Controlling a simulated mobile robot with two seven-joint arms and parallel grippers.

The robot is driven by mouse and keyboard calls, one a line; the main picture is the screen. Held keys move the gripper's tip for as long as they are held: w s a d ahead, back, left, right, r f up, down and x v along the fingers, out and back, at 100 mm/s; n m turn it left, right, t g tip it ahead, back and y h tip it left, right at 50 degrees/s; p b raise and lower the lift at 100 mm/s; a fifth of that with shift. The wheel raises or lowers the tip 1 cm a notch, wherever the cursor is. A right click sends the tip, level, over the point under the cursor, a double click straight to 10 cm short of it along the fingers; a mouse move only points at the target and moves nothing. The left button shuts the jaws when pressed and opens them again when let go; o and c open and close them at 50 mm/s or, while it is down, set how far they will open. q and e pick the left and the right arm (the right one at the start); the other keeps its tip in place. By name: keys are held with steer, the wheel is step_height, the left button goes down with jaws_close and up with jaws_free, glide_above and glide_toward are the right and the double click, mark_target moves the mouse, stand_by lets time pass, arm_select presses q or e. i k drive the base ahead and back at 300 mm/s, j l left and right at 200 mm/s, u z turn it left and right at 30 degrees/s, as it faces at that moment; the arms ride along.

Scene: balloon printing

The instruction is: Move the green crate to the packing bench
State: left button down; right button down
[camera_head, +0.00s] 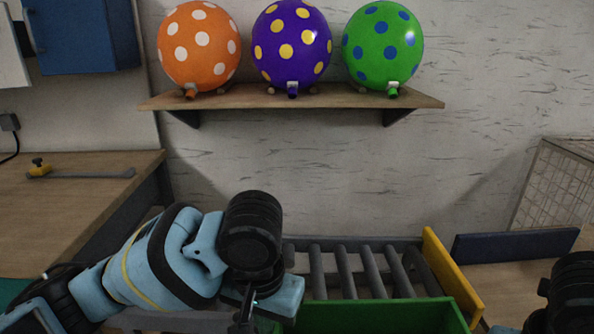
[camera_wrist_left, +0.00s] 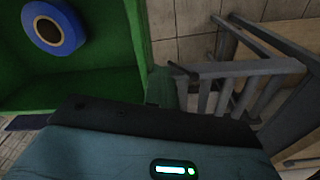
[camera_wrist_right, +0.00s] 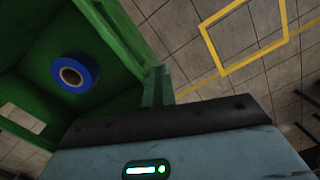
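The green crate (camera_head: 380,316) shows at the bottom of the head view, in front of the roller conveyor; its lower part is cut off. A blue roll (camera_wrist_left: 54,26) lies inside it, also seen in the right wrist view (camera_wrist_right: 75,72). My left gripper (camera_head: 246,316) is at the crate's left end. In the left wrist view the crate's green end piece (camera_wrist_left: 164,88) meets the gripper's middle. In the right wrist view another green end piece (camera_wrist_right: 157,86) meets my right gripper likewise. Both appear shut on the crate, though the fingers are mostly hidden. Which surface is the packing bench is unclear.
A roller conveyor (camera_head: 360,268) with a yellow end plate (camera_head: 447,272) is behind the crate. A wooden table (camera_head: 60,205) stands left; another wooden top (camera_head: 515,285) with a dark blue panel (camera_head: 512,245) is right. Tiled floor (camera_wrist_right: 180,40) carries a yellow outline. Three balloons sit on a shelf (camera_head: 290,97).

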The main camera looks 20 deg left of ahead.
mark_target(26, 224)
steer(key=k+j, duration=0.1)
steer(key=j, duration=0.3)
steer(key=k+j, duration=0.1)
steer(key=j, duration=0.3)
steer(key=k+j, duration=0.1)
steer(key=j, duration=0.3)
steer(key=k+j, duration=0.1)
steer(key=j, duration=0.25)
steer(key=k+j, duration=0.1)
steer(key=j, duration=0.3)
steer(key=k+j, duration=0.1)
steer(key=j, duration=0.9)
steer(key=k+j, duration=0.15)
steer(key=j, duration=0.8)
steer(key=k+u, duration=0.05)
steer(key=k, duration=0.05)
